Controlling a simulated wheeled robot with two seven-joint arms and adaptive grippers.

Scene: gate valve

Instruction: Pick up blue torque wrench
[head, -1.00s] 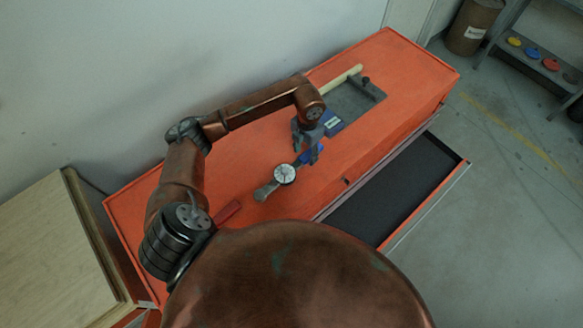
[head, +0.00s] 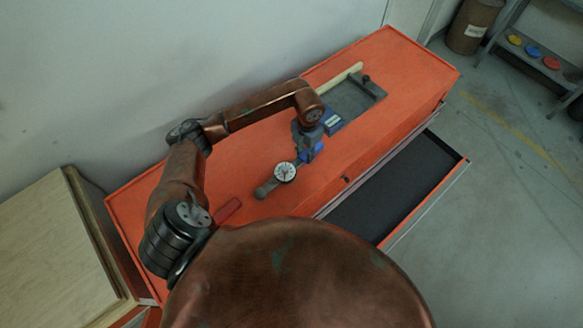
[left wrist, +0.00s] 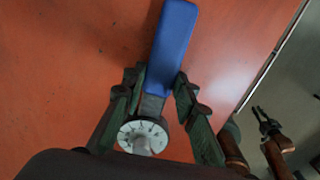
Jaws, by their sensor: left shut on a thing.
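The blue torque wrench (head: 285,172) has a blue handle, a round white dial and a grey head end. In the head view it is at the middle of the orange cabinet top. My left gripper (head: 307,146) is shut on it near the handle, and the gripper hides part of the handle. In the left wrist view the blue handle (left wrist: 173,45) points up between the two fingers (left wrist: 158,95), with the dial just below. Whether the wrench touches the top is hard to tell. My right gripper (left wrist: 267,122) shows small at the right of the left wrist view.
The orange cabinet (head: 415,65) has an open drawer (head: 395,190) at its front. A grey tray (head: 360,98) with a pale-handled tool (head: 345,75) lies beyond my left gripper. A red-handled item (head: 228,211) lies nearer me. The cabinet's far right end is clear.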

